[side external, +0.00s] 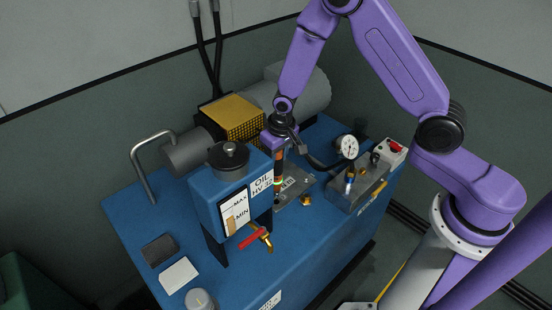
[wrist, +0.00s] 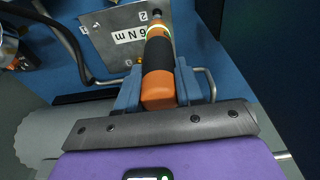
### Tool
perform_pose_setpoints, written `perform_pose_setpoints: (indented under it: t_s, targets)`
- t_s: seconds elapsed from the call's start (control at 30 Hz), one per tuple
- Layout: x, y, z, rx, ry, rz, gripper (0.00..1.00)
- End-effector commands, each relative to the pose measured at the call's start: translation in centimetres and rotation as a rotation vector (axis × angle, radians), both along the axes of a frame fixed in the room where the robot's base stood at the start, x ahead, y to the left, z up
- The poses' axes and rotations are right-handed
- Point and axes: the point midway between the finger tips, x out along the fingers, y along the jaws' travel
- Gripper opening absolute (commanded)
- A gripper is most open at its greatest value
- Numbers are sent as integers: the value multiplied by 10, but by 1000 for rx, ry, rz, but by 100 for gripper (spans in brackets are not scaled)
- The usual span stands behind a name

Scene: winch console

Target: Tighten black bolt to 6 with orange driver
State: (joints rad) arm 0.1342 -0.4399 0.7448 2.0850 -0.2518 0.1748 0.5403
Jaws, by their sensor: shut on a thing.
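My gripper (side external: 279,158) is shut on the orange driver (side external: 278,183), which hangs tip down over the grey metal plate (side external: 297,187) on the blue console. In the wrist view my gripper (wrist: 159,78) has blue fingers on both sides of the driver's black grip (wrist: 158,55). A ring near the driver's front end glows yellow-green. A small dark round shape (wrist: 157,13) shows at its tip. I cannot tell whether this is the black bolt or the driver's bit, nor whether they touch. The plate carries a "6 Nm" label (wrist: 130,35) and small numbers.
The blue oil tank (side external: 232,190) with its level gauge stands close left of the driver. A red-handled valve (side external: 254,238) sticks out in front. A pressure gauge (side external: 349,147) and a grey block (side external: 357,190) with fittings stand to the right. A dark hose curves beside the plate.

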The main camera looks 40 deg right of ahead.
Motion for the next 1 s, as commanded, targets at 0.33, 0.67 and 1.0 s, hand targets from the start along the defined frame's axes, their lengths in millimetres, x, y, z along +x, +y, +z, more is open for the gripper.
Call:
perform_pose_setpoints:
  t_s: [0.33, 0.67, 1.0]
  targets:
    - [1, 1, 18, 2, -4, 0, 0]
    - [0, 0, 37, 1, -2, 0, 0]
    - [0, 0, 36, 1, -1, 0, 0]
